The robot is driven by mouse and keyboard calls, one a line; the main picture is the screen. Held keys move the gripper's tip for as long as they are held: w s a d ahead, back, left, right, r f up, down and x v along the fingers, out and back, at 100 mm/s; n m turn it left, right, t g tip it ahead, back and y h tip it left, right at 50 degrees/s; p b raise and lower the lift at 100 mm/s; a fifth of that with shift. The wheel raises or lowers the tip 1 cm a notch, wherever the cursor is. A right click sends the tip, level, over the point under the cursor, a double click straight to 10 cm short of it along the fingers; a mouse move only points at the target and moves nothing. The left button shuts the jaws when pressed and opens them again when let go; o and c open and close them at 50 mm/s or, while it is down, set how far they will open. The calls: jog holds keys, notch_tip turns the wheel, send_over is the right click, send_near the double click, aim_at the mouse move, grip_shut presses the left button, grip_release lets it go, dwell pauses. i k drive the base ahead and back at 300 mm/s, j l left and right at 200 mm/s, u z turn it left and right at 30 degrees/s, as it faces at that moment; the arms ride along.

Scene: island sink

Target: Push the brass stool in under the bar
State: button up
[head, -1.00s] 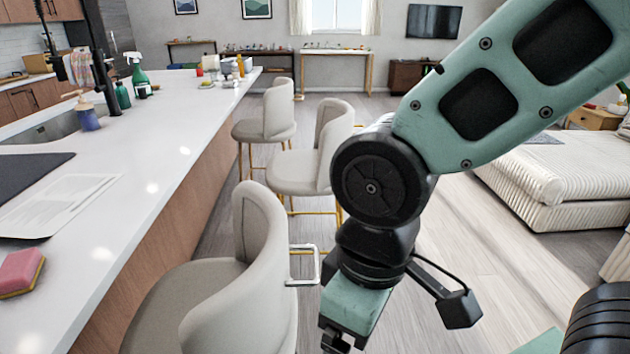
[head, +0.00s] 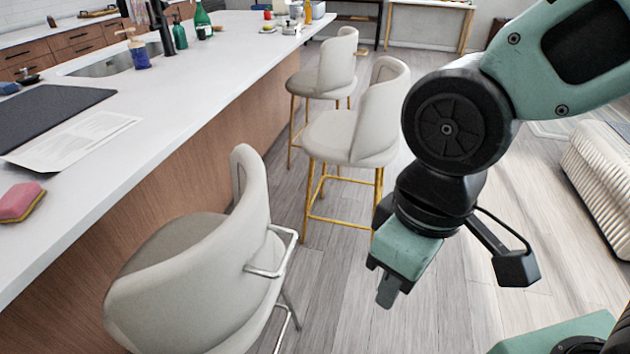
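Two cream stools with brass legs stand along the bar (head: 190,150) in the head view. The middle stool (head: 340,135) has its whole seat out in front of the bar, with a visible gap and its backrest facing right, away from the bar. The far brass-legged stool (head: 322,80) stands closer to the bar's side. My gripper (head: 387,292) hangs fingers down over the floor, to the right of the near stool and in front of the middle one, apart from both. Its fingers are small and seen edge-on, so their opening is unclear.
A near cream stool (head: 200,285) with chrome legs and a chrome back handle (head: 275,262) stands at the bar's near end, left of my gripper. Open wooden floor (head: 350,270) lies between the stools and a ribbed white bed or couch (head: 600,180) at right.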

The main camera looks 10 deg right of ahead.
aim_at(369, 136)
jog(key=i+l+u, duration=0.15)
jog(key=i+l, duration=0.15)
jog(key=i+l+u, duration=0.15)
jog(key=l, duration=0.25)
jog(key=i+l+u, duration=0.15)
jog(key=i+l, duration=0.2)
jog(key=i+l+u, duration=0.15)
jog(key=l, duration=0.3)
jog(key=i+l+u, duration=0.15)
jog(key=l, duration=0.3)
jog(key=i+l+u, duration=0.1)
jog(key=i+l, duration=0.15)
jog(key=i, duration=0.2)
jog(key=i+l+u, duration=0.1)
jog(key=i+l, duration=0.15)
jog(key=i, duration=0.2)
